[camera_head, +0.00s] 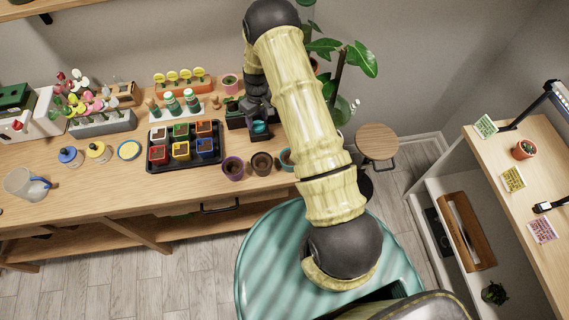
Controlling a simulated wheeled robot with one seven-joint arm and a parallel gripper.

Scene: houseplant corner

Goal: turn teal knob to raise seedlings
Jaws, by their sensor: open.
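A small teal piece (260,128), which may be the teal knob, shows at the back of the wooden bench, just below my gripper. My dark gripper (258,115) points down over it, with its fingers open. I cannot tell whether the fingers touch it or stand around it. A dark green planter (234,113) with small plants sits directly left of my gripper, partly hidden by it. My pale yellow arm covers the bench to the right.
A black tray (150,167) of several coloured pots lies front left of my gripper. A purple pot (233,169) and a brown pot (262,164) stand at the bench's front edge. A leafy plant (362,60) rises behind my arm. A round stool (377,141) stands right.

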